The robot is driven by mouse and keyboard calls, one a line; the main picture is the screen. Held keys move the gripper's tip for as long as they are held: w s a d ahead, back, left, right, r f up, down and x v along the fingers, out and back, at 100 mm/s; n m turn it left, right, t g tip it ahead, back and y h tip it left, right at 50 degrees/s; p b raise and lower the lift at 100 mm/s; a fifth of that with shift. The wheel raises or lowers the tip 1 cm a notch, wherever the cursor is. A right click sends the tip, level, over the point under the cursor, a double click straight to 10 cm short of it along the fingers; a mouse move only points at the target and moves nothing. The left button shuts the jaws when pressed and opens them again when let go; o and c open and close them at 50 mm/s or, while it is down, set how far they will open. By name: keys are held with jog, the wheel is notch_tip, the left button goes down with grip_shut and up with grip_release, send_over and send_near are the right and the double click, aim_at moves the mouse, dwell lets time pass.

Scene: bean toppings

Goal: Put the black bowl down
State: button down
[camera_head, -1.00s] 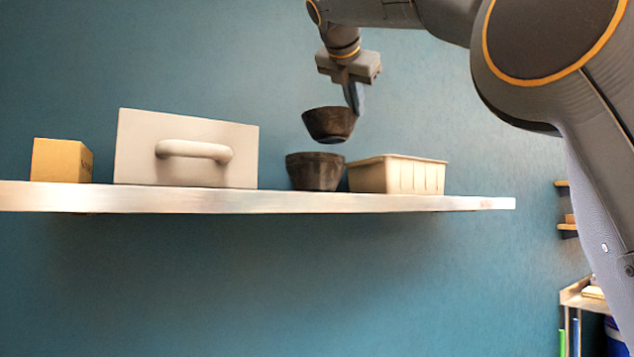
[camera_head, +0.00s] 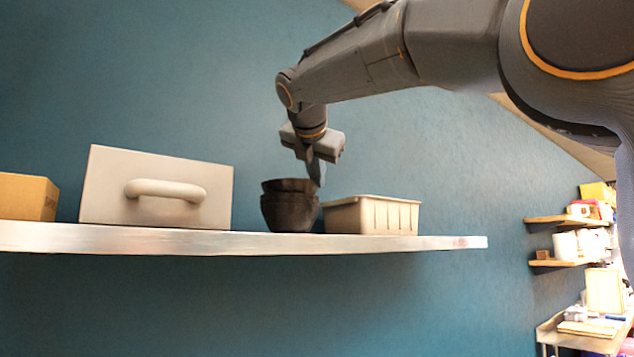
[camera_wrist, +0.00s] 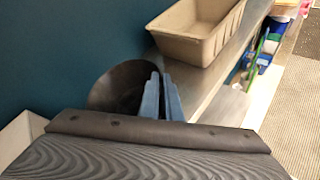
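A black bowl (camera_head: 288,185) sits in the top of a second dark bowl (camera_head: 290,213) that stands on the shelf (camera_head: 140,241). My gripper (camera_head: 317,178) points down at the right rim of the upper bowl. Its blue fingers are close together on that rim, and the wrist view also shows them (camera_wrist: 162,98) at the right edge of the bowl (camera_wrist: 118,86). The upper bowl looks level. The lower bowl is hidden in the wrist view. How deep the upper bowl sits inside the lower one is hard to tell.
A beige ribbed bin (camera_head: 372,216) stands close to the right of the bowls. A grey drawer-like box with a handle (camera_head: 155,190) stands to the left, and a cardboard box (camera_head: 25,197) is at the far left. The shelf's right end is bare.

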jog(key=shift+f, duration=0.7)
jog(key=shift+f, duration=0.1)
jog(key=c, duration=2)
grip_release()
jog(key=b+v, duration=0.3)
jog(key=v, duration=0.9)
